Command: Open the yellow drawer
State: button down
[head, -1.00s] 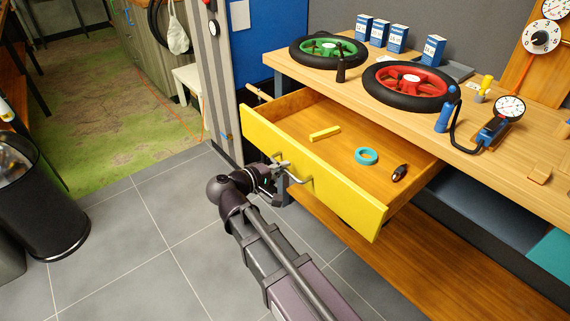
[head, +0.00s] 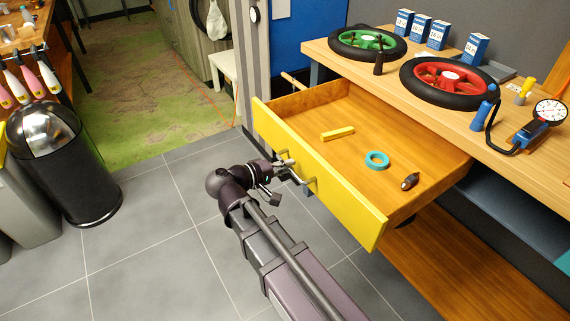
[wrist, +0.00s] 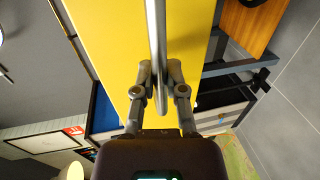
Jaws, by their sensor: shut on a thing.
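The yellow drawer (head: 335,188) stands well out from the wooden workbench, with its inside in view. In it lie a yellow bar (head: 338,133), a teal ring (head: 377,160) and a small dark tool with a brown part (head: 410,181). The drawer's grey bar handle (head: 298,178) is on the yellow front. My gripper (head: 284,164) is at the handle's left part, in front of the drawer. In the wrist view my gripper (wrist: 158,92) has its two fingers on either side of the handle bar (wrist: 155,35), shut on it, close to the yellow front (wrist: 115,50).
The workbench top (head: 395,85) holds a green wheel (head: 367,43), a red wheel (head: 447,82), several blue boxes (head: 437,35) and a pump with a gauge (head: 545,115). A black bin (head: 65,165) stands at left. Grey tiled floor (head: 140,240) is clear before the drawer.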

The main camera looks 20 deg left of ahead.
jog(key=shift+w+a+r, duration=0.15)
jog(key=shift+w+a, duration=0.05)
jog(key=shift+w, duration=0.05)
jog(key=c, duration=0.7)
grip_release()
jog(key=shift+d, duration=0.2)
jog(key=shift+s, duration=0.15)
